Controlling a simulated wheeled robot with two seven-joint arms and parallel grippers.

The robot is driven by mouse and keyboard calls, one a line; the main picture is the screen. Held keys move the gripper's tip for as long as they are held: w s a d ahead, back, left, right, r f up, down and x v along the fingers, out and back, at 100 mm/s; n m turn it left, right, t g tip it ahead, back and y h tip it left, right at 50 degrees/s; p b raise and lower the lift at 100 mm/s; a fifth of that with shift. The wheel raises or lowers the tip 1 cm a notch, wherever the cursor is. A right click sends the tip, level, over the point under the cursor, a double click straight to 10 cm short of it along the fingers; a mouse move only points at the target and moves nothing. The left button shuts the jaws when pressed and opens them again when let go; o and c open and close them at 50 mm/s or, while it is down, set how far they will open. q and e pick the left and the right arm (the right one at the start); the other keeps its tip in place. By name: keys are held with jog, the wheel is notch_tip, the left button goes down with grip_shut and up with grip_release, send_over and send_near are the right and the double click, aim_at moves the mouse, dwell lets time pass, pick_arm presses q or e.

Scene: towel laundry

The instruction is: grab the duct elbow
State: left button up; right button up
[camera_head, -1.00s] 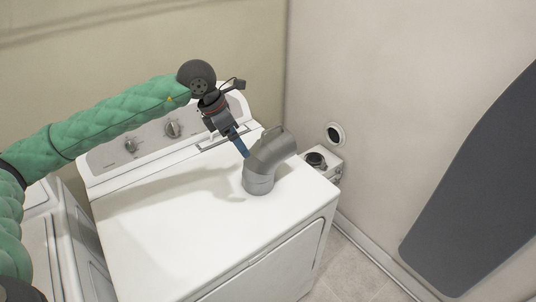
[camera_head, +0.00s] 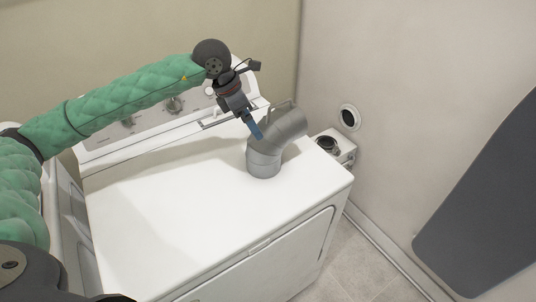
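The grey metal duct elbow (camera_head: 265,160) stands on the right part of the white dryer top (camera_head: 180,200), its upper end bent toward the upper right. My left gripper (camera_head: 258,135) comes down from above on the green-sleeved arm. Its blue fingertips overlap the left side of the elbow's bend in the picture. I cannot tell whether they touch it, or whether the fingers are open or closed, because they are seen edge-on. My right gripper is not in view.
The dryer's control panel (camera_head: 150,118) runs behind the elbow. A white box with a round dark opening (camera_head: 328,144) stands beyond the dryer's right edge. A round wall vent (camera_head: 349,118) is above it. A dark grey board (camera_head: 485,210) leans at the right wall.

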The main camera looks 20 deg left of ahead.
aim_at(260, 144)
pick_arm(q)
notch_tip(260, 144, down, 3)
jog(key=shift+w+r+b, duration=0.1)
jog(key=shift+r+b, duration=0.1)
jog(key=shift+b, duration=0.5)
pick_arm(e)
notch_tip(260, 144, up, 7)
pick_arm(q)
jog(key=shift+p+x, duration=0.55)
jog(key=shift+x, duration=0.7)
jog(key=p+x, duration=0.1)
jog(key=x, duration=0.1)
jog(key=p+x, duration=0.1)
jog(key=x, duration=0.1)
jog(key=shift+s+f+p, duration=0.1)
jog(key=shift+s+p, duration=0.1)
jog(key=shift+p, duration=0.2)
jog(key=shift+w+d+f, duration=0.1)
jog(key=shift+d+f, duration=0.05)
jog(key=shift+f, duration=0.35)
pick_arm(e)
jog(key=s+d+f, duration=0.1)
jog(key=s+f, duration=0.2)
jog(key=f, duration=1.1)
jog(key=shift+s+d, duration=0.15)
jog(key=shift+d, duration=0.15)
pick_arm(q)
jog(key=shift+c, duration=0.2)
